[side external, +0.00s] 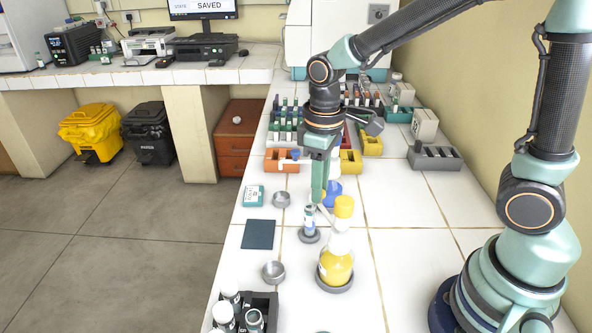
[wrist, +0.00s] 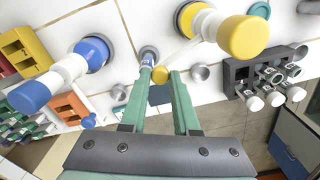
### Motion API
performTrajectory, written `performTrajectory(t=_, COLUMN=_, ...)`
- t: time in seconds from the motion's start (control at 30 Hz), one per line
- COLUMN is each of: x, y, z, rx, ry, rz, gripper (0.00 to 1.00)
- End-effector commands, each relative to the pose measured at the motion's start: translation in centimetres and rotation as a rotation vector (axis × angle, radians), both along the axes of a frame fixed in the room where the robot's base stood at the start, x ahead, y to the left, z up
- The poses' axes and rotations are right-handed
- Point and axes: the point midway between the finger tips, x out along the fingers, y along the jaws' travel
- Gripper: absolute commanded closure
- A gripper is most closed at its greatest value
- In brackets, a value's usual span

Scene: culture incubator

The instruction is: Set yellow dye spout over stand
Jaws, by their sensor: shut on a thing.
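The yellow dye bottle (side external: 337,266) stands upright on a grey round base, with a yellow cap and a thin white spout. In the wrist view its yellow cap (wrist: 243,36) is at upper right, and the spout (wrist: 180,55) reaches left to a yellow tip (wrist: 160,75). My gripper (side external: 317,202) is shut on that spout tip, which sits between the fingertips in the wrist view (wrist: 161,74). A small round grey stand (side external: 310,238) holds a labelled vial (side external: 309,218) upright. The spout tip appears close to the vial's top; exact alignment is unclear.
A blue-capped dye bottle (wrist: 30,97) stands on the left in the wrist view. A dark rack of capped vials (wrist: 238,75) is on the right there. Small metal bowls (side external: 273,272) and a dark square pad (side external: 258,235) lie left of the stand. Coloured racks fill the back.

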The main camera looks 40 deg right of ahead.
Motion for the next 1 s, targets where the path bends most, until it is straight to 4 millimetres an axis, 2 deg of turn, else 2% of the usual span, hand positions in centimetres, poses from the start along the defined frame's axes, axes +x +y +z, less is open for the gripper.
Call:
performTrajectory(t=0.23, x=0.0, y=-0.1, z=0.1, rx=0.000, ry=0.001, rz=-0.003, gripper=1.00)
performTrajectory(t=0.27, x=0.0, y=-0.1, z=0.1, rx=-0.001, ry=0.002, rz=-0.003, gripper=0.67)
performTrajectory(t=0.3, x=0.0, y=-0.1, z=0.1, rx=-0.001, ry=0.002, rz=-0.003, gripper=0.52)
performTrajectory(t=0.33, x=0.0, y=-0.1, z=0.1, rx=-0.001, ry=0.002, rz=-0.002, gripper=0.41)
performTrajectory(t=0.73, x=0.0, y=-0.1, z=0.5, rx=0.000, ry=0.000, rz=-0.001, gripper=0.41)
performTrajectory(t=0.87, x=0.1, y=0.0, z=2.1, rx=0.001, ry=-0.004, rz=-0.001, gripper=0.41)
performTrajectory(t=1.0, x=0.1, y=0.0, z=4.9, rx=0.001, ry=-0.005, rz=-0.001, gripper=0.41)
